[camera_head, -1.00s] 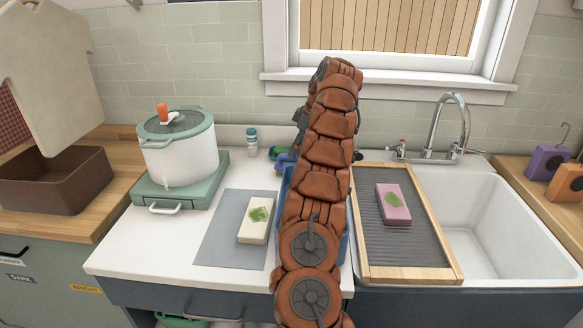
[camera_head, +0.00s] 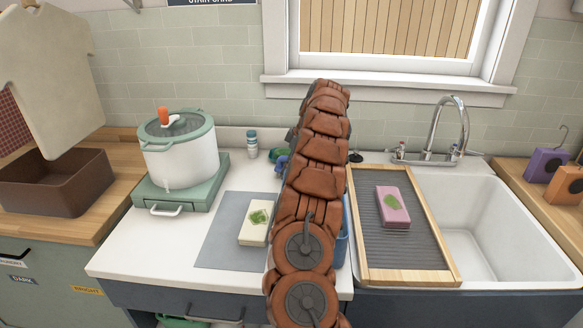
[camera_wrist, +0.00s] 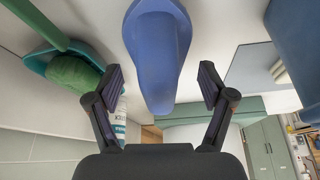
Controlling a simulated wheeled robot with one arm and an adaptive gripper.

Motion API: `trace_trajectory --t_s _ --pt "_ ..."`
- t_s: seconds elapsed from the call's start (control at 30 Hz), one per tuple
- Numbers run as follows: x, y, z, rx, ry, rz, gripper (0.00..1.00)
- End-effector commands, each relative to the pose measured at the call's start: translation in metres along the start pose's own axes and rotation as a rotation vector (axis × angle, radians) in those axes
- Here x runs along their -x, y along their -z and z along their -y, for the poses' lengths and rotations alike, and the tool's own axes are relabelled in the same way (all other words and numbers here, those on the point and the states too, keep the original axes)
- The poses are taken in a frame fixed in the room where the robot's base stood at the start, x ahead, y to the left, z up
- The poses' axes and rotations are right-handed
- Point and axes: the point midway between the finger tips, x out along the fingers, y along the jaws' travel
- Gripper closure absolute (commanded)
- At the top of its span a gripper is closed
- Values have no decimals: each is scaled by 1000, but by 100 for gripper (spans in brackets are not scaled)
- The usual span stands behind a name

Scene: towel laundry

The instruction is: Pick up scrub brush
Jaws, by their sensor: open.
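A blue rounded object (camera_wrist: 158,50), which looks like the scrub brush's handle, reaches down between the fingers of my gripper (camera_wrist: 161,72) in the wrist view. My gripper is open, with one finger on each side of it and a gap on both sides. In the head view a small piece of the blue object (camera_head: 282,163) shows at the back of the counter, left of my arm. My arm hides the rest of it, and bristles are not visible.
A green thing in a teal dish (camera_wrist: 75,70) and a white bottle (camera_head: 252,146) stand close by. A blue bin (camera_head: 342,245) is partly behind my arm. Cream soap (camera_head: 254,226) lies left, pink soap (camera_head: 392,207) on the washboard (camera_head: 430,240) right.

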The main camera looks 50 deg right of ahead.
Motion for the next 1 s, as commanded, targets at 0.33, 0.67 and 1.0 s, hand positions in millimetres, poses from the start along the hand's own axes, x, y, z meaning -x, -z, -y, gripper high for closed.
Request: trace_trajectory --t_s 0.33,0.67,1.0 --pt "-10 0 0 0 -2 0 19" --pt "-10 0 0 0 -2 0 49" --pt "-10 0 0 0 -1 0 85"
